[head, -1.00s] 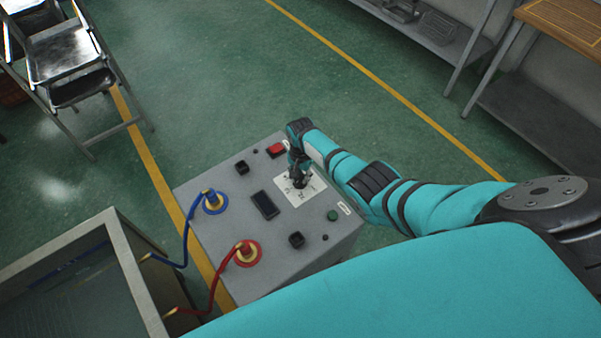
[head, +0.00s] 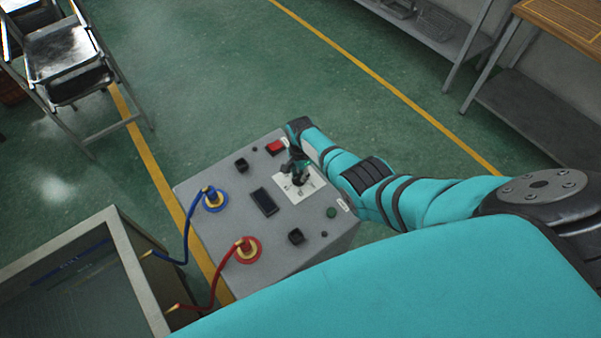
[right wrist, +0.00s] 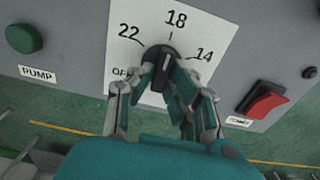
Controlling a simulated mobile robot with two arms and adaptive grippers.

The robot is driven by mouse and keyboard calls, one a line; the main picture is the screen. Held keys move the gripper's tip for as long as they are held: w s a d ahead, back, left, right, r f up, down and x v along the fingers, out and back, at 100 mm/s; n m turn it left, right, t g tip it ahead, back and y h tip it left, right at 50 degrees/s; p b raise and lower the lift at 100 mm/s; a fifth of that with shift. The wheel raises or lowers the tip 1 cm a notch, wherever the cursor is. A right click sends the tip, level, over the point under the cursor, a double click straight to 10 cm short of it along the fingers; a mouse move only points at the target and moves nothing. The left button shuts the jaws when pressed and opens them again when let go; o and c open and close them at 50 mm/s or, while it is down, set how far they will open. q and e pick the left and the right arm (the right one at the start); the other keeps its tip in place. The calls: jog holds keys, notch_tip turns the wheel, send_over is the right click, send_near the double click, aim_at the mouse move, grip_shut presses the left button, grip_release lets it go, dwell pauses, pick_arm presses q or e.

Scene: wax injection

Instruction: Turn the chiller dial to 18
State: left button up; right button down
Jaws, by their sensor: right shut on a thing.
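The chiller dial (right wrist: 160,56) is a dark round knob on a white plate (right wrist: 215,35) marked OFF, 22, 18 and 14. The plate (head: 312,187) also shows on top of the grey chiller box (head: 225,262) in the head view. My right gripper (right wrist: 162,75) is shut on the dial, with its fingers on either side of the knob. The 18 mark is at the top of the plate in the right wrist view. A light line on the knob runs roughly up and down; the fingers partly hide it, and I cannot tell its pointing end. My left gripper is not in view.
On the box are a red switch (head: 276,147), a green PUMP button (right wrist: 24,38), a dark display (head: 264,202), and blue (head: 214,200) and red (head: 247,250) hose fittings. A glass-topped tank (head: 70,285) stands to the left.

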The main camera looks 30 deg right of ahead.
jog(key=shift+w+d, duration=0.1)
jog(key=c, duration=1.3)
grip_release()
jog(key=shift+r, duration=0.1)
notch_tip(320, 180, up, 12)
jog(key=shift+f, duration=0.1)
